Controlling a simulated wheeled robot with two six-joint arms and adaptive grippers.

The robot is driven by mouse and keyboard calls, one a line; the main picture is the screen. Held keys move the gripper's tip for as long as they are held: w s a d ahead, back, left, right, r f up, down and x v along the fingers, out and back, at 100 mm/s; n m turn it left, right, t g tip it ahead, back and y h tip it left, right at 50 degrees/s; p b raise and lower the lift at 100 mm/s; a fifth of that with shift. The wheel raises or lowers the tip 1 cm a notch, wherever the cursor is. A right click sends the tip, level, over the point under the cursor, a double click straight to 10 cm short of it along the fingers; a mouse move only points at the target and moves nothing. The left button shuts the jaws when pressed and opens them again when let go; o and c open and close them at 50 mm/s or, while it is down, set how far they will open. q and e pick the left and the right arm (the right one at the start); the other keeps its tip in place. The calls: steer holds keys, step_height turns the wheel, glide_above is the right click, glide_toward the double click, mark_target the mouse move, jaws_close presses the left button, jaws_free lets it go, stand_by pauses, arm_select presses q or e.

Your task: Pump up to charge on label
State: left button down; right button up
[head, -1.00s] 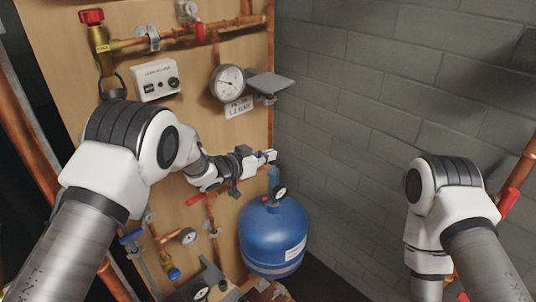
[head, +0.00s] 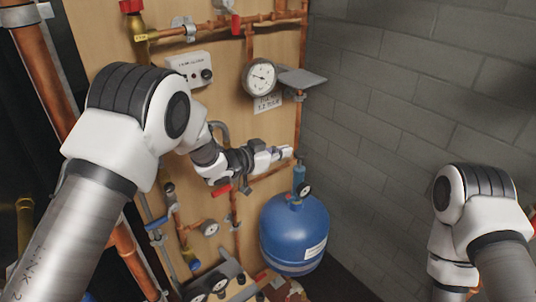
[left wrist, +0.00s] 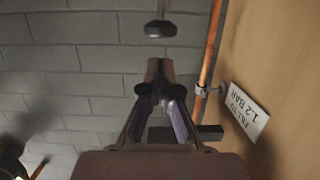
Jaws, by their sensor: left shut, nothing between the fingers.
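The label (head: 268,102) hangs on the wooden board under the large round pressure gauge (head: 260,77). In the left wrist view the label (left wrist: 244,111) reads "FILL TO 1.2 BAR", upside down. A blue vessel (head: 294,229) stands below, with a small dark gauge (head: 304,190) and a blue fitting (head: 299,173) on top. My left gripper (head: 287,153) is shut and empty, just above the blue fitting and apart from the label. Its closed fingers (left wrist: 158,75) show in the left wrist view. My right gripper is out of view.
A grey shelf plate (head: 303,78) juts out beside the large gauge. Copper pipes (head: 222,29) and a white control box (head: 189,70) line the board. A red-handled valve (head: 221,190) is under my left wrist. The block wall (head: 400,120) stands to the right.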

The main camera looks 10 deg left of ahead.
arm_select(q)
steer(key=b+v, duration=0.1)
steer(key=v, duration=0.4)
steer(key=shift+s+a+r, duration=0.1)
steer(key=shift+s, duration=0.05)
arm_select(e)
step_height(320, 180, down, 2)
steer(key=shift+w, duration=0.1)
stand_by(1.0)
arm_select(q)
step_height(320, 180, up, 2)
steer(key=p, duration=0.5)
glide_above(300, 159)
steer(key=a, duration=0.2)
steer(key=shift+d+f+p, duration=0.2)
steer(key=shift+f+p, duration=0.8)
steer(key=shift+f, duration=1.25)
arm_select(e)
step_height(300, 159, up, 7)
